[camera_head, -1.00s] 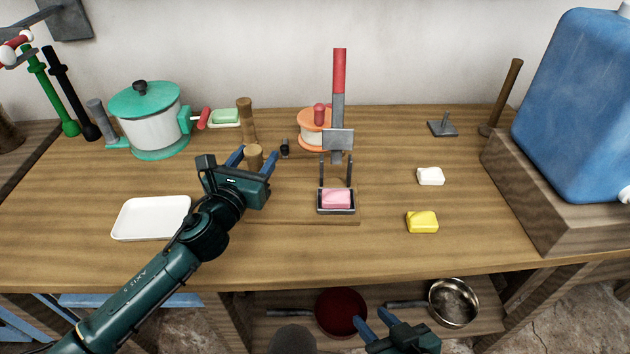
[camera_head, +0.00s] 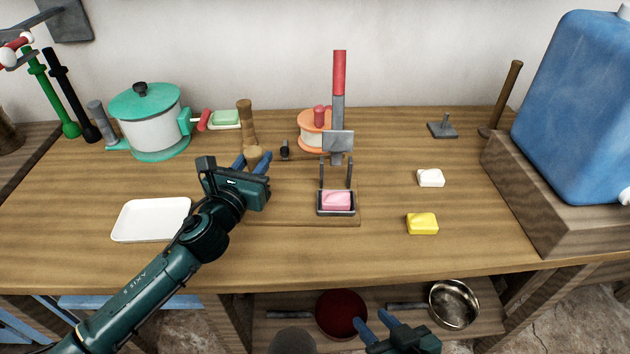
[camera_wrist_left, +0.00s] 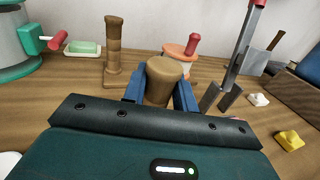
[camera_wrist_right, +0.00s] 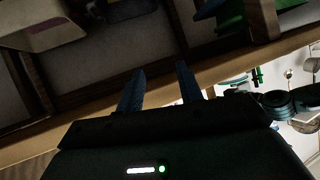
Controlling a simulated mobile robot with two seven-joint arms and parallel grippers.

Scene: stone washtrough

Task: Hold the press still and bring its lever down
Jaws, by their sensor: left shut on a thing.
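The press stands mid-table on a wooden base board (camera_head: 290,216). Its lever (camera_head: 339,72), grey with a red grip, points straight up; it also shows in the left wrist view (camera_wrist_left: 245,40). A grey plate (camera_head: 338,141) sits above a dark mould (camera_head: 336,211) holding a pink block (camera_head: 336,200). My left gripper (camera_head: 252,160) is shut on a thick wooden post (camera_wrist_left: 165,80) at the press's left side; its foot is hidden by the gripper. My right gripper (camera_head: 372,322) is open and empty, low in front of the table edge; its spread fingers show in the right wrist view (camera_wrist_right: 160,90).
A white tray (camera_head: 150,220) and a green-lidded pot (camera_head: 150,122) are on the left. A white block (camera_head: 431,178) and yellow block (camera_head: 422,223) lie right of the press. An orange-rimmed container (camera_head: 312,127) stands behind it. A blue tank (camera_head: 575,105) fills the far right.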

